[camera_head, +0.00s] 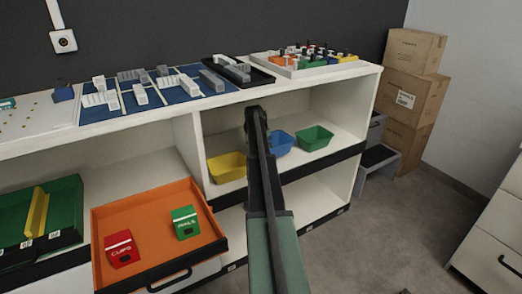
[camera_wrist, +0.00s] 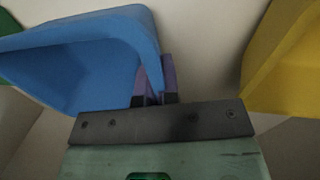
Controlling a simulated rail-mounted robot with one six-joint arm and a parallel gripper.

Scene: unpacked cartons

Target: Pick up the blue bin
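The blue bin (camera_head: 281,143) stands on the upper shelf between a yellow bin and a green bin. My arm hides its left part in the head view. In the wrist view the blue bin (camera_wrist: 90,55) fills the upper left. My gripper (camera_wrist: 156,80) is at the bin's right wall, its purple fingers close together around the wall's edge. The bin hides part of the left finger. I cannot tell whether the fingers are squeezing the wall. In the head view the fingertips are hidden behind my arm.
The yellow bin (camera_head: 227,168) stands left of my arm, and the green bin (camera_head: 315,138) stands right of the blue one. The shelf top lies above them. An orange drawer (camera_head: 150,214) is pulled out at lower left. Cartons (camera_head: 412,95) are stacked at the right.

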